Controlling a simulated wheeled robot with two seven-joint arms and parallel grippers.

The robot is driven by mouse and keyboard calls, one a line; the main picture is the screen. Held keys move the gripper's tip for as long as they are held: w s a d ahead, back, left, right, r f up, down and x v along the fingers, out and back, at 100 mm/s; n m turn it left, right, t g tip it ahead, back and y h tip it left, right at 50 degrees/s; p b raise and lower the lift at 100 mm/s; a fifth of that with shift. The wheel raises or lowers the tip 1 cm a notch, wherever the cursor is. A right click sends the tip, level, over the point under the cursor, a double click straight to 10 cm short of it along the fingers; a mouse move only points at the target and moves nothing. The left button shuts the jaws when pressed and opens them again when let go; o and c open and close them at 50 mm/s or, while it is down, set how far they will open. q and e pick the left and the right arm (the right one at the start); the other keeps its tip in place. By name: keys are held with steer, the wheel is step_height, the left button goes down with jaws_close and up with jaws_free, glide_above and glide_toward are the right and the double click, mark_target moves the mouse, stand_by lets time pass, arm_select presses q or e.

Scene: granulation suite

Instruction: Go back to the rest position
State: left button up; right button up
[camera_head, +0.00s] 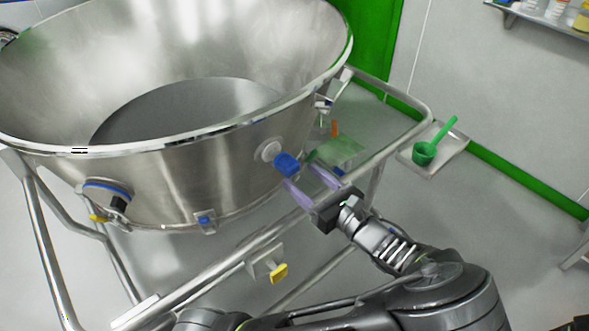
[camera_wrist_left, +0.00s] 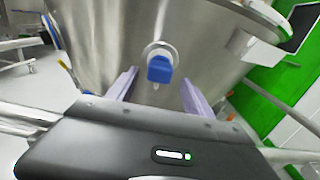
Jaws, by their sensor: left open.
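My left gripper (camera_head: 312,189) is open, with its two pale purple fingers pointing at the side of a large steel bowl (camera_head: 170,175). A blue knob or valve (camera_head: 287,164) sticks out of the bowl wall just ahead of the fingertips. In the left wrist view the blue knob (camera_wrist_left: 159,69) shows between and beyond the open fingers (camera_wrist_left: 158,92), with nothing held; whether a finger touches it I cannot tell. My left arm reaches in from the lower right of the head view. My right gripper is not in view.
A tubular steel frame (camera_head: 225,262) surrounds the bowl, its rail passing close to my gripper. A small tray (camera_head: 452,160) at right holds a green scoop (camera_head: 424,152). A shelf with bottles (camera_head: 556,22) is at upper right.

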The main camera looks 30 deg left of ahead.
arm_select(q)
steer(key=v, duration=0.2)
steer(key=shift+s+d, duration=0.1)
steer(key=shift+d, duration=0.25)
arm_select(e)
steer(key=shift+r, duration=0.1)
arm_select(q)
steer(key=s+d+f+n+g+h+p, duration=0.4)
steer(key=s+f+h, duration=0.4)
steer(key=f, duration=0.4)
steer(key=s+d+f+n+g+h+p, duration=0.2)
steer(key=s+d+f+n+g+h, duration=0.25)
steer(key=s+f, duration=0.65)
steer(key=w+d+n+t+h+p, duration=0.1)
steer(key=d+n+t+h+p, duration=0.2)
steer(key=d+n+h, duration=0.6)
steer(key=d+n+t, duration=0.1)
steer(key=n, duration=0.4)
steer(key=shift+w+d+r+n+p, duration=0.2)
steer(key=shift+d+n+p, duration=0.1)
steer(key=shift+n+p, duration=0.1)
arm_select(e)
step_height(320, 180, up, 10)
